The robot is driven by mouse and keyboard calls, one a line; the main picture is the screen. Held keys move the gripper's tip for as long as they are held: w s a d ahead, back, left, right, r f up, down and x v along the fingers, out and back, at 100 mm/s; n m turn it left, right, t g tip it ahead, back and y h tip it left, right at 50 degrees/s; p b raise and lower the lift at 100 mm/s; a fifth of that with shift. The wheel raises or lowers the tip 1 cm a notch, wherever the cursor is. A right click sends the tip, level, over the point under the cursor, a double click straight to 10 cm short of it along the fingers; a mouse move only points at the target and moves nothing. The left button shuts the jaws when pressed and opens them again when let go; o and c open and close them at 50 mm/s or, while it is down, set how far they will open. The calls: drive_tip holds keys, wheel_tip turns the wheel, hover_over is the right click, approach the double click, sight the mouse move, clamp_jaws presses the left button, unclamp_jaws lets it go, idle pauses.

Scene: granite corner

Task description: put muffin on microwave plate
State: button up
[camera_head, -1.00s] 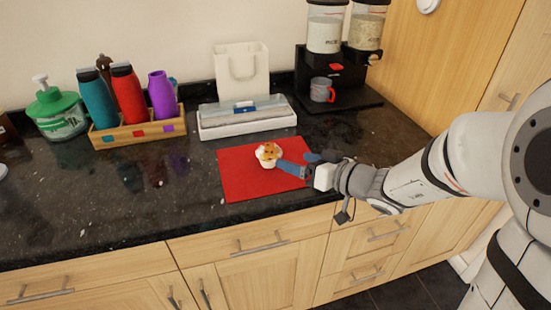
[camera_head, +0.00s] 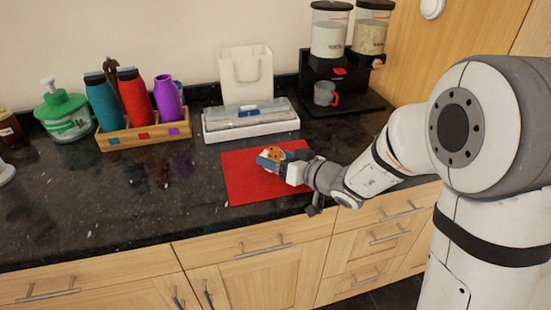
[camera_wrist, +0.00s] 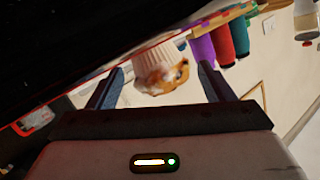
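The muffin (camera_head: 274,154), with a pale wrapper and an orange-brown top, stands on the red mat (camera_head: 245,181) on the dark granite counter. In the wrist view the muffin (camera_wrist: 161,71) sits between the two blue fingers of my gripper (camera_wrist: 160,80), with a visible gap at each side. In the head view my gripper (camera_head: 276,158) is low over the mat, and a finger partly hides the muffin's lower part. The gripper is open around the muffin. No microwave plate is in view.
A bottle holder (camera_head: 143,138) with several coloured bottles stands behind left, beside a green pump bottle (camera_head: 66,116). A dispenser with a mug (camera_head: 325,93) is back right. The left front counter is clear.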

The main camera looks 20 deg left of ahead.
drive_tip(key=c, duration=0.5)
